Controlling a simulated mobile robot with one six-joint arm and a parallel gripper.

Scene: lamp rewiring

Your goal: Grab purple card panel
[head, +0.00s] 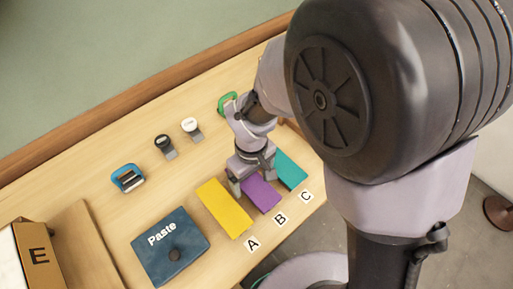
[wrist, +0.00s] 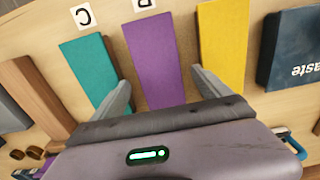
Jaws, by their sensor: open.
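The purple card panel (head: 262,194) lies flat on the wooden table between a yellow panel and a teal panel, near the label B. In the wrist view the purple panel (wrist: 154,62) runs between the two fingers, with its near end hidden behind my gripper's body. My gripper (wrist: 160,92) is open, one finger over the teal panel's edge side and the other by the yellow panel. In the head view my gripper (head: 238,186) is over the purple panel's far end. I cannot tell whether the fingers touch the table.
The yellow panel (head: 224,207) and teal panel (head: 290,170) lie close on either side. A blue Paste box (head: 170,262), a blue-framed device (head: 128,178), two small knobbed tools (head: 165,146) and a green ring-shaped item (head: 226,99) are also on the table. An E box (head: 38,255) stands at left.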

